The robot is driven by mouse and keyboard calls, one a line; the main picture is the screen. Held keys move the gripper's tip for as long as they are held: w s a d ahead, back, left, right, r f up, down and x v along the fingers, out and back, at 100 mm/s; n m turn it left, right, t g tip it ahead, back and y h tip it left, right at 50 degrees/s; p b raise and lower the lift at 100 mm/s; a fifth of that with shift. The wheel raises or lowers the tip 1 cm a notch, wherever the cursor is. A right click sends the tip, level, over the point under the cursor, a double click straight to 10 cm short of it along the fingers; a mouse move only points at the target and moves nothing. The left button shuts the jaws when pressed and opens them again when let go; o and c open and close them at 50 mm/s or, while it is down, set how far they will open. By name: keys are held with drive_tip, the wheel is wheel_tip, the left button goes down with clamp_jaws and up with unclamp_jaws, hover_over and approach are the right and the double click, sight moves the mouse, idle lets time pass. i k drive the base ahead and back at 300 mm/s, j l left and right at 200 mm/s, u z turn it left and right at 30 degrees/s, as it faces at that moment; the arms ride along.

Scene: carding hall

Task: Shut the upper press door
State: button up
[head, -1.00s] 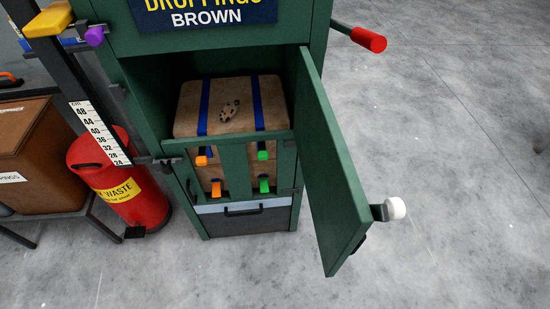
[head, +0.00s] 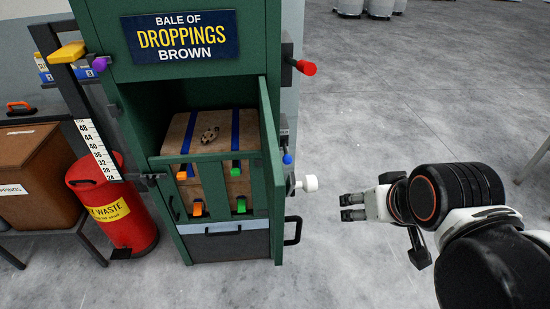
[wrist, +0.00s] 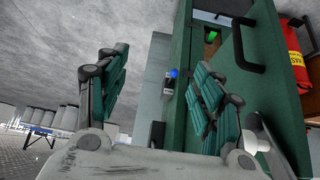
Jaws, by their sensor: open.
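The upper press door (head: 269,165) is a green panel hinged on the right side of the green press (head: 200,80). It stands open, seen almost edge-on, jutting toward me. A white knob (head: 309,183) sticks out on its right, and a black handle (head: 293,230) shows lower on its outer side. My gripper (head: 350,207) is open and empty, to the right of the door and apart from the knob in the picture. In the wrist view, the green panel and black handle (wrist: 245,42) lie behind and right of my open fingers (wrist: 160,85).
Inside the press sits a strapped brown bale (head: 222,135) behind bars with orange and green tabs. Red (head: 306,68) and blue (head: 287,158) knobs project from the press's right side. A red waste bin (head: 112,205) stands left.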

sight(275, 184)
drive_tip(key=l+u, duration=0.6)
drive_tip(key=u, duration=0.15)
drive_tip(key=l+u, duration=0.35)
drive_tip(key=k+z, duration=0.35)
drive_tip(key=k, duration=0.15)
